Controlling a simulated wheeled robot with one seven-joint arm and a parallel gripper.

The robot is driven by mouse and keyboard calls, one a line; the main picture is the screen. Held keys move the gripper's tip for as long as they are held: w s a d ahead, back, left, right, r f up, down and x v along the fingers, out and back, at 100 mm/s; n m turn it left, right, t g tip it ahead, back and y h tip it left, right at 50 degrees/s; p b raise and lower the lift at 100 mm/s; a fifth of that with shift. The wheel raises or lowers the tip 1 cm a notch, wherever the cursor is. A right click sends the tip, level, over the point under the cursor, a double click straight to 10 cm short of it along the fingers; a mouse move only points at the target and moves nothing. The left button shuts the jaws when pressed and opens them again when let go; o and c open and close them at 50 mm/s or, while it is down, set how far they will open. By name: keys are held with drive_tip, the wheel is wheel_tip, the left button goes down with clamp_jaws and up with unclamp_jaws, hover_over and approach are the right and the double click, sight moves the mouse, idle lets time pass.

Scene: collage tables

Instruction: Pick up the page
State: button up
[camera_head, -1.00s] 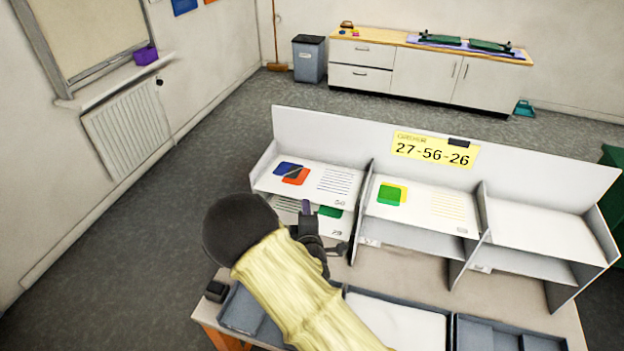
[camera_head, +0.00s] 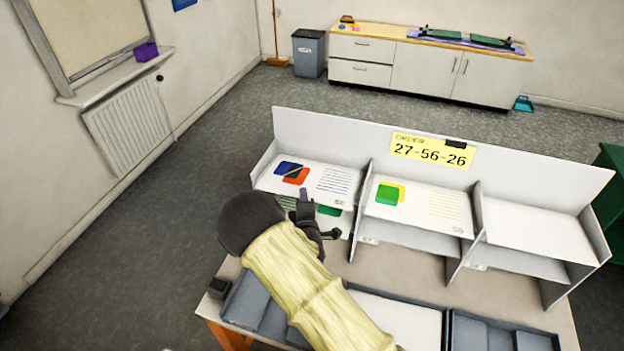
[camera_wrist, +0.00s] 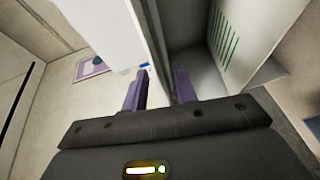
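A page with blue and orange shapes (camera_head: 333,181) lies on the upper shelf of the rack's left bay. On the level below it, another page with a green shape (camera_head: 330,210) shows partly; my arm hides much of it. A page with green and yellow shapes (camera_head: 430,205) lies in the middle bay. My gripper (camera_head: 304,196) is at the front of the left bay, overlapping these pages in the head view. In the wrist view my gripper's purple fingers (camera_wrist: 159,88) stand apart, with a pale panel edge between them. I cannot tell whether they touch a page.
A yellow card (camera_head: 432,150) reading 27-56-26 is on the rack's back panel. The right bay's upper shelf (camera_head: 530,228) is empty. Grey trays (camera_head: 500,333) and a white sheet (camera_head: 397,318) lie along the table's front. Thin dividers (camera_head: 362,205) separate the bays.

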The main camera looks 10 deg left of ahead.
clamp_jaws()
drive_tip(key=shift+r, duration=0.1)
wheel_tip(320, 180, up, 28)
drive_tip(key=b, duration=0.5)
drive_tip(key=shift+w, duration=0.1)
idle(0.6)
